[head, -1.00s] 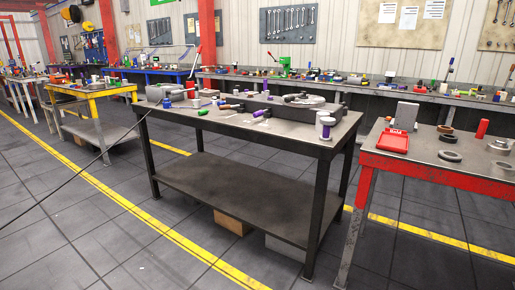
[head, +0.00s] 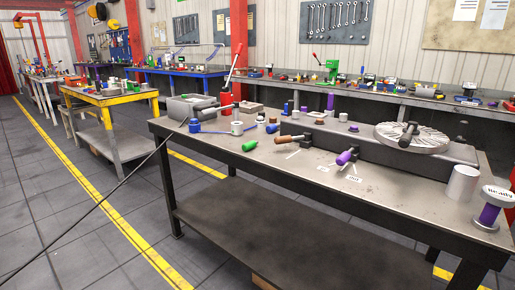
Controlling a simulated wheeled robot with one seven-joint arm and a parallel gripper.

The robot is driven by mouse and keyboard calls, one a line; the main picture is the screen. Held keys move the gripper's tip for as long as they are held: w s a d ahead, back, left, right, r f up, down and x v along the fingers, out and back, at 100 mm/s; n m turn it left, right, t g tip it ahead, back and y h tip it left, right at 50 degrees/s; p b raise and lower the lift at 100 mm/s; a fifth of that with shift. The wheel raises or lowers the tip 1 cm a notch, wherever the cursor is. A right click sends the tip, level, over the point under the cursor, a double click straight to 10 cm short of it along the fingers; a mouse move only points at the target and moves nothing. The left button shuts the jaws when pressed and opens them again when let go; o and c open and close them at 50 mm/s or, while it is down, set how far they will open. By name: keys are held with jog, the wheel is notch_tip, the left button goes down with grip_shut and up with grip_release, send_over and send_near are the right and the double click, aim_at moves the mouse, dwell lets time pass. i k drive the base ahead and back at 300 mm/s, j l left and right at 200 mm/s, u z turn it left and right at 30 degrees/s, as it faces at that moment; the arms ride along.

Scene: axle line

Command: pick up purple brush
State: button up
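A small purple-handled piece (head: 345,157) lies on the dark metal workbench (head: 300,180), near its front edge right of the middle. It looks like the purple brush, but its bristles are too small to make out. A brown-handled piece (head: 291,139) lies behind and left of it, and a green one (head: 249,146) further left. A white-topped spool with a purple stem (head: 489,215) stands at the bench's right end. A small purple cylinder (head: 330,102) stands at the back. My gripper is not in view.
A long grey fixture with a round ridged disc (head: 411,138) occupies the bench's back right. A grey box (head: 190,107) and a red-handled lever press (head: 234,68) are at the left. Open floor (head: 90,215) lies left of the bench.

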aim_at(330, 98)
jog(key=i+z, duration=0.15)
jog(key=i, duration=0.4)
jog(key=i+j+z, duration=0.15)
jog(key=i, duration=0.4)
jog(key=i+j+z, duration=0.15)
jog(key=i, duration=0.4)
